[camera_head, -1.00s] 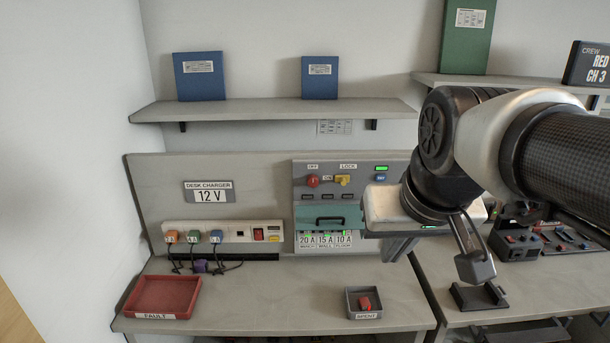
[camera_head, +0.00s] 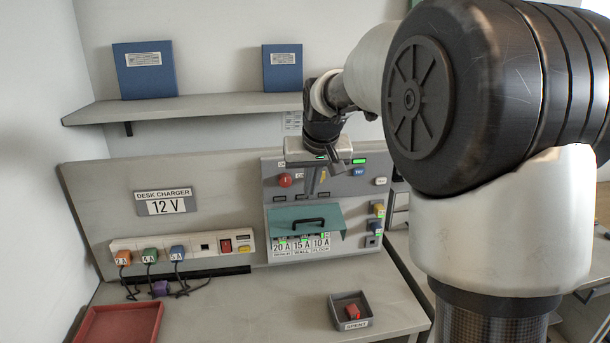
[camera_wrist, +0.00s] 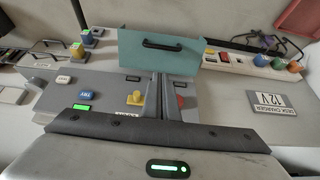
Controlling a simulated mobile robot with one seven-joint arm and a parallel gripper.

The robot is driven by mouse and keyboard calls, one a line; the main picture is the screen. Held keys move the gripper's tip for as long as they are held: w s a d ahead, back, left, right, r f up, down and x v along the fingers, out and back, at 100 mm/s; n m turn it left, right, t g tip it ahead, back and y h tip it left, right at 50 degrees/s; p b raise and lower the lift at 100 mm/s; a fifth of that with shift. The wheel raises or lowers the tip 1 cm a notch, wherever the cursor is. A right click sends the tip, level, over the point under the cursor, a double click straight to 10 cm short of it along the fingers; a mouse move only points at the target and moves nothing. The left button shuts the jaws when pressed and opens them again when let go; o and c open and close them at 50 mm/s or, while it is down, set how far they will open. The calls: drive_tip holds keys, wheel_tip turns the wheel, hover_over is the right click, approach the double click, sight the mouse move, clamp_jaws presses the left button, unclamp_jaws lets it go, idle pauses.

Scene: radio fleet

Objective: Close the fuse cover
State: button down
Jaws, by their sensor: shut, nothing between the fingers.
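The fuse cover (camera_head: 290,226) is a teal flap with a black handle (camera_head: 308,222) on the grey fuse panel (camera_head: 274,254). It stands raised, sticking out from the panel, and the lit fuse row with the 20 A, 15 A and 10 A labels (camera_head: 301,245) shows below it. In the wrist view the cover (camera_wrist: 190,52) lies just beyond my fingertips. My gripper (camera_head: 315,192) is shut and empty, pointing down in front of the panel's upper part, above the cover. The fingers (camera_wrist: 160,80) show close together in the wrist view. I cannot tell whether they touch the cover.
A red knob (camera_head: 285,180) and a yellow switch (camera_wrist: 135,98) sit near my fingers. A power strip (camera_head: 185,247) with plugs is left of the panel. A spent tray (camera_head: 337,306) holding a red fuse and a red tray (camera_head: 84,330) stand on the desk. The middle desk is clear.

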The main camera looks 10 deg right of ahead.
sight(306, 221)
drive_tip(key=x, duration=0.3)
drive_tip(key=shift+f, duration=0.45)
drive_tip(key=shift+s+f, duration=0.2)
drive_tip(key=shift+f, duration=0.3)
drive_tip(key=shift+s+f, duration=0.2)
drive_tip(key=shift+f, duration=0.35)
drive_tip(key=shift+s+f+b, duration=0.15)
drive_tip(key=shift+f+b, duration=0.15)
drive_tip(key=shift+f, duration=0.2)
drive_tip(key=shift+s+f+t+b, duration=0.3)
drive_tip(key=shift+f+b, duration=0.1)
drive_tip(key=shift+b, duration=0.5)
